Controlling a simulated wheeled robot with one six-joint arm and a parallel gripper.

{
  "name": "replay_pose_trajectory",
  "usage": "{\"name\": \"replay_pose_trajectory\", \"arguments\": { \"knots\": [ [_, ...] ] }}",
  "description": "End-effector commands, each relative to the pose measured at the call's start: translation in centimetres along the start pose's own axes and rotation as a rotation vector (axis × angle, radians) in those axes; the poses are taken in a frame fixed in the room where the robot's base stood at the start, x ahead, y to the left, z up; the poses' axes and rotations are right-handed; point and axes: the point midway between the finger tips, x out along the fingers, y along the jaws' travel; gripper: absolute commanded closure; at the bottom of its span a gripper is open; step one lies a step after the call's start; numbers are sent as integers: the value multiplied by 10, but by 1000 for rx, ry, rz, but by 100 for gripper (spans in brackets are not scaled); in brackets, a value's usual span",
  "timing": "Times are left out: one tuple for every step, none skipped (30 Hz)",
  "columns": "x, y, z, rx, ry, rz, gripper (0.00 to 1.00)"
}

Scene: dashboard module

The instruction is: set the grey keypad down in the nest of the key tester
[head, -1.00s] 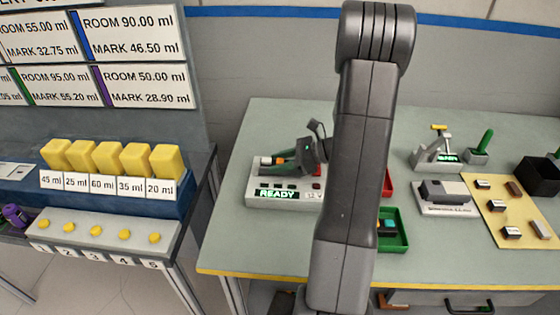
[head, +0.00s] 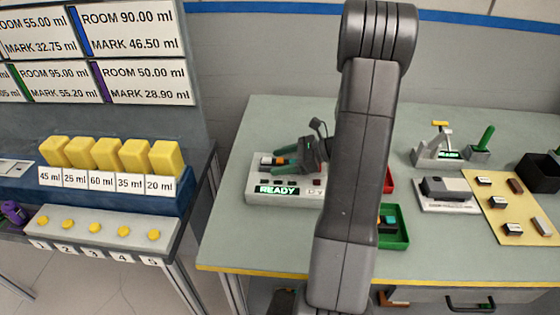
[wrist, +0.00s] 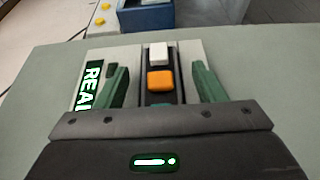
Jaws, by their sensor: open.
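The key tester (head: 257,197) is a pale box with a lit READY display, left on the bench in the head view. It also shows in the wrist view (wrist: 98,62). The dark grey keypad (head: 266,160) lies in the middle of its top, with a white key and an orange key visible in the wrist view (wrist: 160,98). My gripper (head: 279,163) is open, its green fingers on either side of the keypad with gaps visible in the wrist view (wrist: 160,76). The keypad's near end is hidden behind my gripper body, so its full seating cannot be seen.
Green tray (head: 396,240) and red tray (head: 389,181) stand right of the tester, partly behind my arm. Further right are a grey device (head: 446,190), a yellow mat (head: 497,210) with several small parts, and a black bin (head: 540,172). Bench left of the tester is clear.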

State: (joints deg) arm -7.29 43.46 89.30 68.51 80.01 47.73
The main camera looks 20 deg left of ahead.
Motion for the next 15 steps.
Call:
{"name": "replay_pose_trajectory", "arguments": {
  "knots": [
    [-7,-1,-1,-1,1,-4,37],
    [-11,-1,-1,-1,1,-5,37],
    [-19,-1,-1,-2,0,-6,37],
    [-25,-1,-1,-1,1,-7,37],
    [-32,-1,-1,-2,2,-7,37],
    [-41,-1,-1,-1,0,-7,37],
    [-48,-1,-1,-1,1,-8,37],
    [-55,-1,-2,-1,1,-6,37],
    [-65,-1,-1,-2,1,-8,37],
    [-72,-1,-1,-2,0,-7,37],
    [-79,-1,-1,-1,2,-7,37],
    [-87,-1,-1,-1,1,-6,37],
    [-94,-1,-1,-1,1,-7,37],
    [-99,-1,-1,-2,1,-6,37],
    [-106,0,-1,-1,1,-5,37]
  ]
}}
